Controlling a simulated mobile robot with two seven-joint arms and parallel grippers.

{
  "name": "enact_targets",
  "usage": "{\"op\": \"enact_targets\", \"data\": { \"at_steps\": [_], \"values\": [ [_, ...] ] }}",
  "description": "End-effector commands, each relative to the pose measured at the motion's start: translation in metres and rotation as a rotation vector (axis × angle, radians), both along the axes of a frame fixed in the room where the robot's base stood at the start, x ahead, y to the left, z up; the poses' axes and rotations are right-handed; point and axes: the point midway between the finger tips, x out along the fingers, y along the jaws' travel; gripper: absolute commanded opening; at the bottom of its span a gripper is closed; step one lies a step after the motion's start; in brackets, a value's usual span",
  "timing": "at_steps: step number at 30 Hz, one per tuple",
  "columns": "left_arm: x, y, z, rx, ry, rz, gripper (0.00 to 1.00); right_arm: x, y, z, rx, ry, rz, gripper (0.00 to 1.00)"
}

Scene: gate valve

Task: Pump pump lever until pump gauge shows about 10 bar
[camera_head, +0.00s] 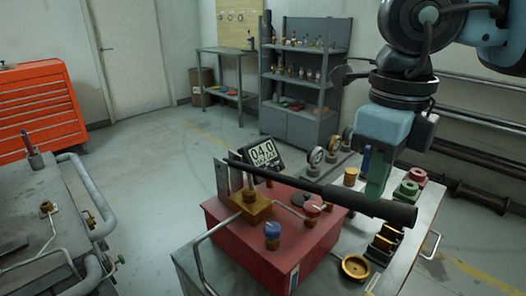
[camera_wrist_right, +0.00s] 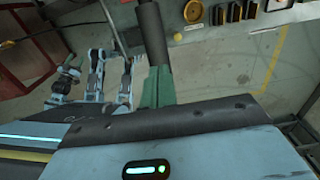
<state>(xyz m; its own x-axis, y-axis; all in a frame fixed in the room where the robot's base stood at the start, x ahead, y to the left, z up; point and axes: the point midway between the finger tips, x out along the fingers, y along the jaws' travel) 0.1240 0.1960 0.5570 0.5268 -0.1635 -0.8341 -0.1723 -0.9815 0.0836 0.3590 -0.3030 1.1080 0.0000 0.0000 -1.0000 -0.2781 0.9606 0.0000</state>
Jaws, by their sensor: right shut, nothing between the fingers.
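The pump is a red box (camera_head: 258,255) on a metal bench. Its long black pump lever (camera_head: 315,184) runs from a brass pivot block, sloping slightly down to a thick grip on the right. My right gripper (camera_head: 376,190) has green fingers, shut and empty, pointing down at the lever's grip end. The lever hides the fingertips in the head view, so contact is unclear. In the right wrist view the green fingers (camera_wrist_right: 156,88) meet or overlap the dark lever (camera_wrist_right: 152,35). My left gripper is not identifiable.
A blue knob (camera_head: 272,230) and red knob (camera_head: 312,208) sit on the pump. Round gauges (camera_head: 315,156) stand behind. Brass parts (camera_head: 355,266) and red and green rings (camera_head: 406,189) crowd the bench's right side. Another bench (camera_head: 50,230) stands left; floor between is clear.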

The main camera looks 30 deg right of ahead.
Motion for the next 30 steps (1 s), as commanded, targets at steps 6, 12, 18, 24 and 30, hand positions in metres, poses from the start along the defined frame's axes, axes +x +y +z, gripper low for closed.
{"op": "enact_targets", "data": {
  "at_steps": [6,12,18,24,30],
  "values": [
    [-0.001,0.000,-0.001,0.000,0.001,0.000,0.55,0.000,0.000,-0.001,0.000,0.000,0.000,0.00],
    [-0.006,0.000,-0.014,0.000,0.015,-0.001,0.55,0.001,0.000,-0.021,0.001,0.004,0.000,0.00],
    [-0.005,0.000,-0.028,0.002,0.020,-0.003,0.55,0.000,0.000,-0.043,0.001,0.003,0.000,0.00],
    [-0.001,0.002,-0.044,0.009,0.020,-0.012,0.55,0.000,0.000,-0.065,0.000,0.003,0.000,0.00],
    [0.005,0.004,-0.057,0.015,0.010,-0.021,0.55,0.000,0.000,-0.087,0.001,0.003,0.001,0.00]
  ]
}}
